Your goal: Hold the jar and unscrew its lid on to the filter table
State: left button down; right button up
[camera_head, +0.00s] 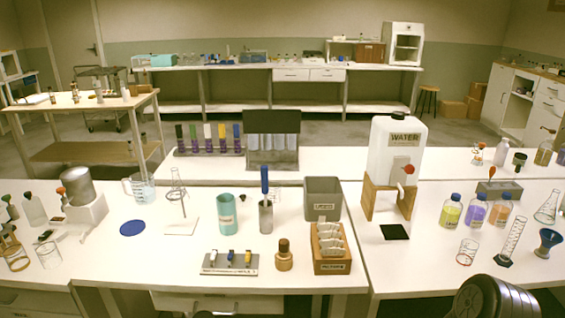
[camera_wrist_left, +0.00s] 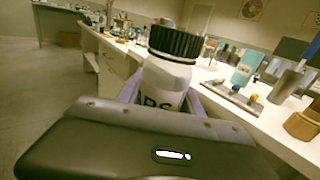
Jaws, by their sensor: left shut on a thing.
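In the left wrist view a white jar (camera_wrist_left: 163,85) with a black ribbed lid (camera_wrist_left: 175,42) stands up in front of my left gripper (camera_wrist_left: 160,98). Its purple fingers are shut on the jar, one on each side. The lid sits on the jar, and dark letters on the label are partly hidden by the gripper's body. The jar is held beside the front of the white table (camera_head: 130,262), off its top. The jar and left gripper are out of the head view. I do not see my right gripper in either view.
A water tank (camera_head: 393,150) stands right.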

pick_arm(q)
jog(key=shift+d, duration=0.1)
jog(key=w+d+f+m+t+h, duration=0.2)
jog(key=d+m+t+h, duration=0.4)
jog(key=d, duration=0.9)
jog(key=m+h, duration=0.2)
jog(key=h, duration=0.2)
jog(key=shift+d+t+h, duration=0.15)
jog(key=shift+t+h, duration=0.15)
jog(key=shift+h, duration=0.1)
